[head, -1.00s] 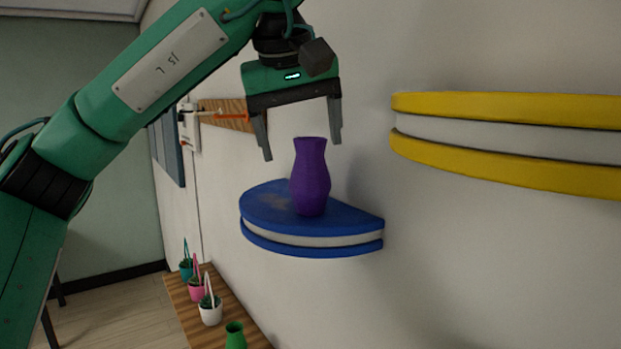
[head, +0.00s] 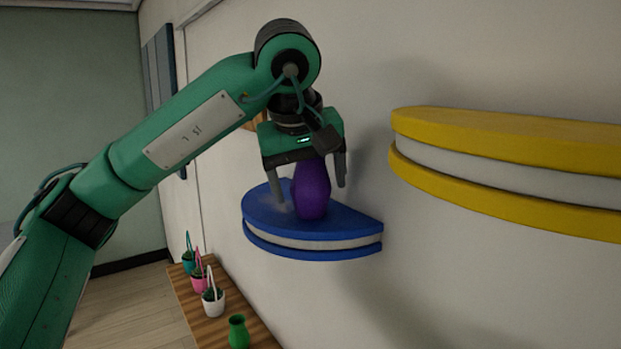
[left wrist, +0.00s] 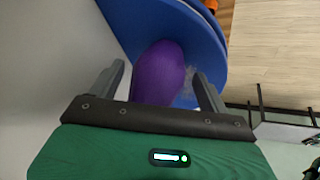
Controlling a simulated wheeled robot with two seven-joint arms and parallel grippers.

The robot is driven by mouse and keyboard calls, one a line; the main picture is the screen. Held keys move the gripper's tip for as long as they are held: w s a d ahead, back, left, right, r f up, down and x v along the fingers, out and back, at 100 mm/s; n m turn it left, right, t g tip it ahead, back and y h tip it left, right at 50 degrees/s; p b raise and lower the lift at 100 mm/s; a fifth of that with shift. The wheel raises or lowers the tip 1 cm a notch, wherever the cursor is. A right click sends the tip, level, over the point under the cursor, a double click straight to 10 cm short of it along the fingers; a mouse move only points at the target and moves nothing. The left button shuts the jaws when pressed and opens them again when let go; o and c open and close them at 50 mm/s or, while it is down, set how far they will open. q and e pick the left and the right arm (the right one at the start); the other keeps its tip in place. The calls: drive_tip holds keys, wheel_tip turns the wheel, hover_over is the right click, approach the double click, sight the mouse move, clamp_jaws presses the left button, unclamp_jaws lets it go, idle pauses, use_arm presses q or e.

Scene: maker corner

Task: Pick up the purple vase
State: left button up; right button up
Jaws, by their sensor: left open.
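The purple vase (head: 311,190) stands upright on the blue half-round shelf (head: 350,226) on the wall. My left gripper (head: 309,194) is open and points down over the vase, with one finger on each side of it. The vase's top is hidden behind the gripper in the head view. In the left wrist view the vase (left wrist: 158,74) shows between the two open fingers (left wrist: 162,92), with gaps beside it. The blue shelf (left wrist: 205,45) lies beyond it. My right gripper is not in view.
A yellow half-round shelf (head: 500,187) juts from the wall at the right. Below, a wooden bench (head: 208,328) carries a green vase (head: 238,332) and several small potted plants, including a white pot (head: 213,305). The wall is close behind the blue shelf.

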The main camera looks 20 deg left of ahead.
use_arm(q)
drive_tip(key=c, duration=1.1)
drive_tip(key=shift+r, duration=0.1)
